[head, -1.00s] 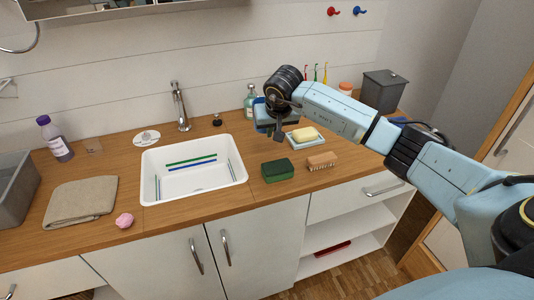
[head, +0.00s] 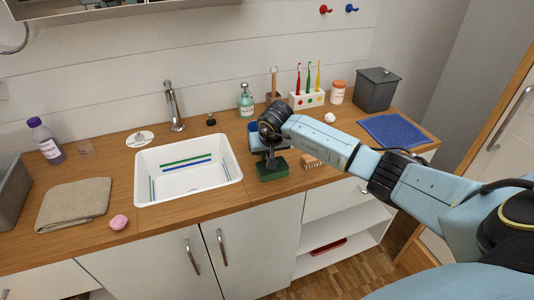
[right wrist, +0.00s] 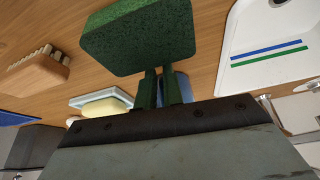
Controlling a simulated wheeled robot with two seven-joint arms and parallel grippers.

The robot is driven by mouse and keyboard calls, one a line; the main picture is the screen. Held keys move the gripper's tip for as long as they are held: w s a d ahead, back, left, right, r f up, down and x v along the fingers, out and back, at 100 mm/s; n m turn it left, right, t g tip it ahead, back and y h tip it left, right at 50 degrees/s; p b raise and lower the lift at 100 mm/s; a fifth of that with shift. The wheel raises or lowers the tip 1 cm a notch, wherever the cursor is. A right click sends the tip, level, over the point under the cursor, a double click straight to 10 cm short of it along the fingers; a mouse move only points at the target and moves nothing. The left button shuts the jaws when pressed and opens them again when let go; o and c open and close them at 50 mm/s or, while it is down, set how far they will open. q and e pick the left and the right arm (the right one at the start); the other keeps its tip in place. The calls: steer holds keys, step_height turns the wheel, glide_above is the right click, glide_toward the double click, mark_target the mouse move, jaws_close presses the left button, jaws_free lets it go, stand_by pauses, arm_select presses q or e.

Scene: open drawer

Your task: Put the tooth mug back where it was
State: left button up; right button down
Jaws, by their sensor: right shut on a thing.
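I cannot tell whether the mug touches the counter. My left gripper is out of view.
The sink (head: 190,195) is left of the gripper. A wooden brush (head: 311,161) is right of the sponge, partly under my arm. The soap dish (right wrist: 88,98) shows in the wrist view. A soap bottle (head: 246,103), toothbrush holder (head: 306,100) and blue cloth (head: 392,130) are behind.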

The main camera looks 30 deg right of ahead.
steer(key=c, duration=1.5)
jaws_free()
steer(key=shift+r+p, duration=0.25)
steer(key=shift+p, duration=0.05)
steer(key=v, duration=1.1)
steer(key=shift+s+r+p, duration=0.25)
steer(key=shift+r+p, duration=0.05)
steer(key=shift+p, duration=0.1)
